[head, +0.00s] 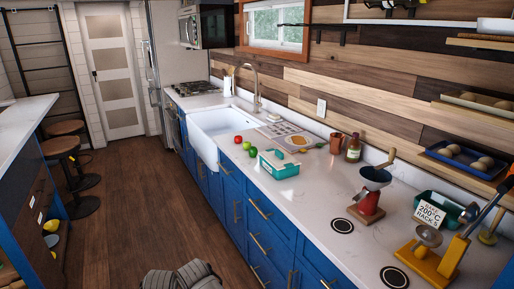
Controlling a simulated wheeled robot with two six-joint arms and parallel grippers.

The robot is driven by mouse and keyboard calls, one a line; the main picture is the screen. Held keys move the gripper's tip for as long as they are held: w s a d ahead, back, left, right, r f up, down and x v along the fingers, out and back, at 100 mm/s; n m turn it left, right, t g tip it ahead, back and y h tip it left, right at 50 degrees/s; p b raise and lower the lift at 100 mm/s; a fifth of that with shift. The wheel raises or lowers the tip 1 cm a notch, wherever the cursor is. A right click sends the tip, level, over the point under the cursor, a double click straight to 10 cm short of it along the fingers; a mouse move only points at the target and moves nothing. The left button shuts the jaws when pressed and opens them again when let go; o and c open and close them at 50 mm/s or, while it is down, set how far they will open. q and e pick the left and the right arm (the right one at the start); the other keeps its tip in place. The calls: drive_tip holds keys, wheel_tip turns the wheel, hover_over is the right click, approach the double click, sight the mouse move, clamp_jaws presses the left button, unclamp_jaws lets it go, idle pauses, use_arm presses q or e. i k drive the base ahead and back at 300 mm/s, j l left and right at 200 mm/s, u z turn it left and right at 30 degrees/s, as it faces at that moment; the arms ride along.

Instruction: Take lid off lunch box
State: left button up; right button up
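A teal lunch box (284,172) sits near the front edge of the white counter, right of the sink. A pale teal lid (273,161) with a small tan piece on top appears to cover it; at this size I cannot tell how tightly it sits.
Red, green and dark round fruits (247,146) lie left of the box. A board (283,137) lies behind it. A red grinder (369,197), a yellow press (428,262) and a teal bin with a card (455,206) stand to the right.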

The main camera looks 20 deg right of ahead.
sight(278, 158)
drive_tip(key=i+j+z, duration=0.1)
drive_tip(key=i+z, duration=0.3)
drive_tip(key=i+j+z, duration=0.2)
drive_tip(key=z, duration=0.2)
drive_tip(key=i+j+z, duration=1.05)
drive_tip(key=j, duration=0.15)
drive_tip(key=j+z, duration=0.25)
drive_tip(key=j, duration=0.15)
drive_tip(key=j+z, duration=0.25)
drive_tip(key=j, duration=0.2)
